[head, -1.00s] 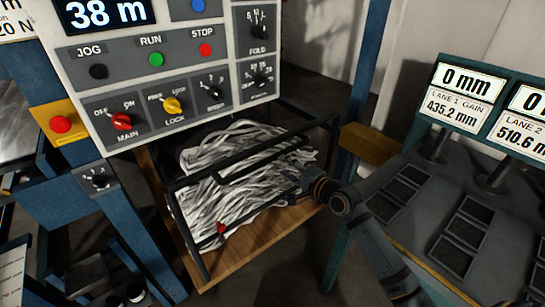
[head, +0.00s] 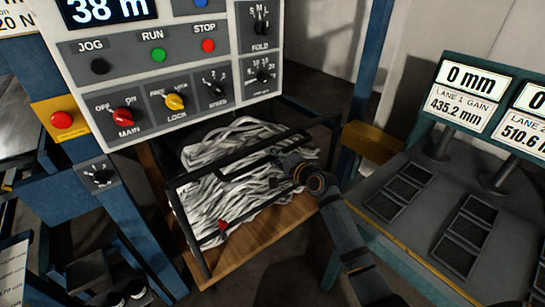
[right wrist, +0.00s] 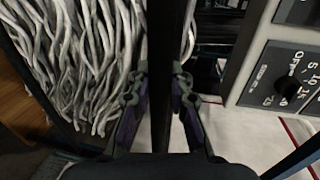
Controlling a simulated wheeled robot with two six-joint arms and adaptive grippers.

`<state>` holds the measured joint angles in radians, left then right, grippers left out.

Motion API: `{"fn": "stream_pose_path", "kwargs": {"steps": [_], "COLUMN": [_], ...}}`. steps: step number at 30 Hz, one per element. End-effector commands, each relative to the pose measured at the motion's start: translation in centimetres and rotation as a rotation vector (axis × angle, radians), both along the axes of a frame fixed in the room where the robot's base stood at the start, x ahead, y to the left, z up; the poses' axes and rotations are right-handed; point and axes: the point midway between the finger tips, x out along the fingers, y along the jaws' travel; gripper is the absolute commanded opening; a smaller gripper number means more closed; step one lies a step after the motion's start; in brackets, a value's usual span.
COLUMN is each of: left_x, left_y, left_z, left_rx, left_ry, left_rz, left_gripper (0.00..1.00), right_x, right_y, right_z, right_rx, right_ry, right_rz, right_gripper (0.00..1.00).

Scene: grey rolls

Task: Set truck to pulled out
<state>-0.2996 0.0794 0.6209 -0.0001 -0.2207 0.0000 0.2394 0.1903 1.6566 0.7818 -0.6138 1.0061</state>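The truck (head: 262,238) is a wooden-based cart with a black bar frame, standing under the control panel in the head view. It is heaped with pale grey strands (head: 205,205), which also show in the right wrist view (right wrist: 75,60). My right gripper (head: 268,178) reaches in from the right at the truck's upper front bar. In the right wrist view its two fingers (right wrist: 160,95) stand apart, one on each side of a black bar (right wrist: 166,60). A gap shows beside the left finger, so contact is not clear. My left gripper is not in view.
The control panel (head: 135,85) with knobs and buttons hangs above the truck. A blue post (head: 372,75) stands behind it at right. A grey lane bench (head: 440,215) with displays stands close on the right. Dark floor is open in front of the truck.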

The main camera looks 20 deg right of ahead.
Motion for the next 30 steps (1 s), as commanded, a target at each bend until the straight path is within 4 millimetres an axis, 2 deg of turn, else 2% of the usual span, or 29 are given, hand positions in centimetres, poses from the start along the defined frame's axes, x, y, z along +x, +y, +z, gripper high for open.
{"fn": "stream_pose_path", "kwargs": {"steps": [2, 12, 18, 25, 26, 30], "left_x": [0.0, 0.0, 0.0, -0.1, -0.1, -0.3], "left_y": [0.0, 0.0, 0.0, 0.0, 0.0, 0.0], "left_z": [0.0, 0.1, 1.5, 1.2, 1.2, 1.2], "left_rx": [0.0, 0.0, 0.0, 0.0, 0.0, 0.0], "left_ry": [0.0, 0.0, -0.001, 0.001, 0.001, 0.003], "left_rz": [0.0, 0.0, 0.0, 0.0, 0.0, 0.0], "left_gripper": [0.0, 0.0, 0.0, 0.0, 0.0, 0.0], "right_x": [0.0, -0.1, -0.9, -0.9, -0.9, -0.9], "right_y": [0.0, 0.0, -0.3, -0.3, -0.3, -0.3], "right_z": [0.0, 0.0, 0.0, -0.3, -0.3, -0.2], "right_rx": [0.0, -0.001, -0.001, -0.001, -0.001, 0.0], "right_ry": [0.001, 0.002, 0.007, 0.007, 0.006, 0.004], "right_rz": [0.0, 0.0, 0.001, 0.001, 0.001, 0.001], "right_gripper": [0.0, 0.0, 0.0, 0.0, 0.22, 0.41]}}
